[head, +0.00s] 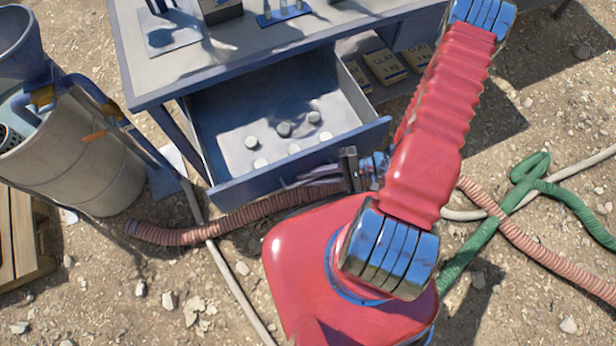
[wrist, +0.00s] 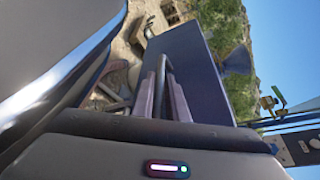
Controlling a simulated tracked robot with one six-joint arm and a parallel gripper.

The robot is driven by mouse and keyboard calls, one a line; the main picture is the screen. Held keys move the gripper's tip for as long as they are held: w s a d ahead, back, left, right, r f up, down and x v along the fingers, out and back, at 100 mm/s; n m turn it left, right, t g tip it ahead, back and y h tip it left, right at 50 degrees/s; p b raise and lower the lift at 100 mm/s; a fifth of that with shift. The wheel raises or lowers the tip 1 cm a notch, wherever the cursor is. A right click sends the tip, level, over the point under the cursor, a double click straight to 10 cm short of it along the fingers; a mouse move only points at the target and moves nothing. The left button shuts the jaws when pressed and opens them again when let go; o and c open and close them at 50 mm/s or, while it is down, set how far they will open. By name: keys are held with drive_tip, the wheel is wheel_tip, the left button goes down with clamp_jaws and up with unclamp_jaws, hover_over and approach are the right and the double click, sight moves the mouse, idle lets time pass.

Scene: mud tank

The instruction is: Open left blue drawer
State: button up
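The blue drawer (head: 285,165) under the left part of the workbench stands pulled out, its inside showing several small round pale items. Its front panel faces me, with a bar handle (head: 312,183) on it. My gripper (head: 347,170) is at the right end of this handle, outside the drawer front. In the wrist view, my gripper (wrist: 165,98) has its two fingers on either side of the handle bar (wrist: 160,75), close around it. The dark blue drawer front (wrist: 190,65) fills the space behind. The exact finger contact is small and partly hidden.
The workbench top (head: 180,75) lies above the drawer. A shelf with boxes (head: 385,66) is right of it. A barrel (head: 85,150) stands left. A ribbed red hose (head: 235,218), a thin pale hose (head: 235,285) and a green hose (head: 480,240) lie on stony ground.

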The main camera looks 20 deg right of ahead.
drive_tip(key=o, duration=0.3)
drive_tip(key=shift+o, duration=0.2)
drive_tip(key=shift+r, duration=0.1)
drive_tip(key=v, duration=1.3)
drive_tip(key=shift+d, duration=0.35)
drive_tip(key=shift+s+m, duration=0.1)
drive_tip(key=shift+m, duration=0.2)
